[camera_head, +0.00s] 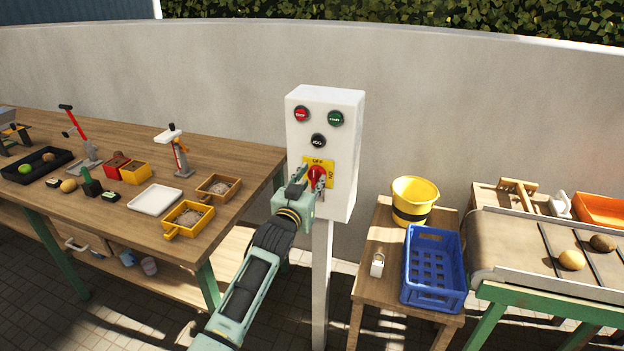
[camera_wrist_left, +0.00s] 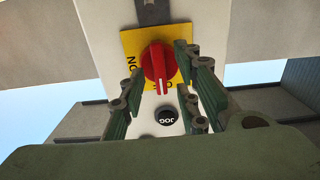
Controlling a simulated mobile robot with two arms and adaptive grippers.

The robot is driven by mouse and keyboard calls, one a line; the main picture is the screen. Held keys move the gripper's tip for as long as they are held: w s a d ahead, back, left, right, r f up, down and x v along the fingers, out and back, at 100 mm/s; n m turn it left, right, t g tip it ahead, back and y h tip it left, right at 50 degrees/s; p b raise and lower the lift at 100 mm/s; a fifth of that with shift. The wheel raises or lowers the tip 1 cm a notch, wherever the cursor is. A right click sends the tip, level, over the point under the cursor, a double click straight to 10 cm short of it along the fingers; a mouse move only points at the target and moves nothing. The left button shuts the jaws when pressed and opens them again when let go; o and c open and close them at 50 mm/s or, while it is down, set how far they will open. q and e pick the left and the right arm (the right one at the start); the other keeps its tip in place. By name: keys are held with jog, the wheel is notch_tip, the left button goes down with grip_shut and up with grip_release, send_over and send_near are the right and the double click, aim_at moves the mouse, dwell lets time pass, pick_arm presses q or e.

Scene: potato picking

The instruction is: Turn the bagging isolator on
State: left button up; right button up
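The bagging isolator is a red rotary knob (camera_head: 316,172) on a yellow plate (camera_head: 327,165), low on the front of a white control box (camera_head: 343,193). My left gripper (camera_head: 309,181) is at the box front, partly covering the knob and plate. In the left wrist view my left gripper (camera_wrist_left: 160,82) is open, with fingers on both sides of the knob and a gap to each. Whether the tips reach the knob's depth is unclear. My right gripper is out of view.
Above the isolator are a red button (camera_head: 301,114), a green button (camera_head: 335,118) and a black JOG button (camera_head: 318,141). A wooden workbench (camera_head: 100,214) with trays stands left. A small table (camera_head: 375,285) with a blue crate (camera_head: 434,296) and yellow bucket (camera_head: 414,190) stands right.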

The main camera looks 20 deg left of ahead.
pick_arm(q)
jog(key=shift+w, duration=0.3)
jog(key=shift+c, duration=0.2)
grip_shut()
